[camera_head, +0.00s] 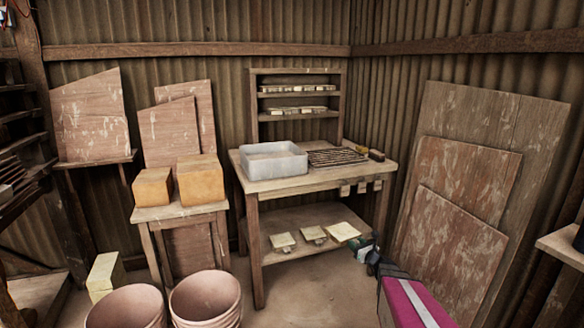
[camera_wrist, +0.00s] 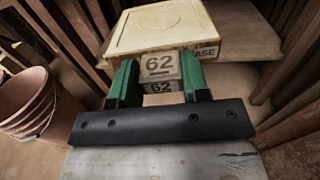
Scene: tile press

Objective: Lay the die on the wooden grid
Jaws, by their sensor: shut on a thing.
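A cream die (camera_head: 343,231) is at the right of the lower shelf of the table in the camera_head view. In the camera_wrist view its flat plate (camera_wrist: 150,28) has a raised border, and a block marked 62 (camera_wrist: 160,65) is at its near side. My gripper (camera_wrist: 158,72), with green fingers, is shut on this block. In the camera_head view my gripper (camera_head: 363,247) is at the die's right front edge. The wooden grid (camera_head: 337,156) is a dark slatted rack on the table top. I cannot tell whether the die touches the shelf.
Two similar pale dies (camera_head: 283,241) (camera_head: 313,233) sit on the lower shelf (camera_head: 268,254) to the left. A grey tub (camera_head: 272,162) stands left of the grid. Small tags (camera_head: 361,187) hang along the table's right front edge. Pink buckets (camera_head: 205,298) stand at front left.

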